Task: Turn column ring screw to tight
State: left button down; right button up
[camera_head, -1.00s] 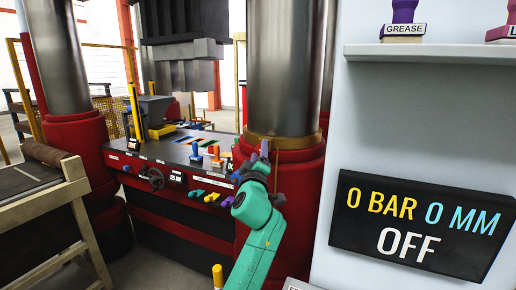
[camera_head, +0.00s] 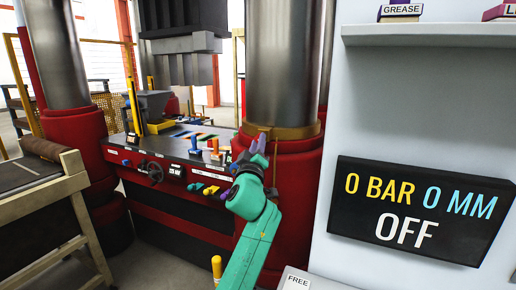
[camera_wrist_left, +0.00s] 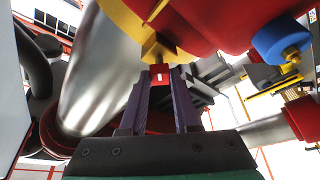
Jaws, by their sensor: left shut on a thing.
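A brass column ring (camera_head: 290,131) sits around the thick steel column (camera_head: 283,65), just above its red base. It also shows as a yellow ring in the left wrist view (camera_wrist_left: 125,18). The ring screw shows there as a small red head with a white mark (camera_wrist_left: 160,74), below a yellow lug. My left gripper (camera_head: 258,145) is at the front left of the ring. In the left wrist view its purple fingers (camera_wrist_left: 160,80) are shut on the screw head. The screw is hidden by the fingers in the head view. My right gripper is not in view.
A control console (camera_head: 170,160) with levers and a handwheel (camera_head: 150,172) stands left of the column. A white shelf unit (camera_head: 420,100) with a display (camera_head: 420,212) reading 0 BAR, 0 MM, OFF stands close on the right. A roller table (camera_head: 40,190) is at far left.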

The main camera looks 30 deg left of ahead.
pick_arm(q)
jog(key=m+h, duration=0.2)
jog(key=m, duration=0.3)
jog(key=m+t+h+p, duration=0.1)
jog(key=m+h, duration=0.2)
jog(key=m, duration=0.2)
jog(key=a+m+t+h, duration=0.1)
jog(key=m+h, duration=0.1)
jog(key=m, duration=0.3)
jog(key=shift+r+m+p, duration=0.3)
jog(key=shift+m, duration=0.1)
jog(key=m+h+p, duration=0.1)
jog(key=m+h, duration=0.1)
jog(key=m, duration=0.1)
jog(key=m+h+p, duration=0.2)
jog(key=m, duration=0.2)
jog(key=shift+a+r+m+g, duration=0.2)
jog(key=shift+m+g, duration=0.1)
jog(key=shift+g, duration=0.1)
jog(key=shift+a+r+m+g+p, duration=0.15)
jog(key=shift+m+g+p, duration=0.8)
jog(key=shift+m+p, duration=1.45)
jog(key=shift+d+r+m+g+p, duration=0.1)
jog(key=shift+m+g+p, duration=1.2)
jog(key=shift+m, duration=1.75)
jog(key=shift+a+r+m+g+p, duration=0.15)
jog(key=shift+m+g+p, duration=0.5)
jog(key=shift+m+p, duration=1.9)
jog(key=shift+m, duration=0.3)
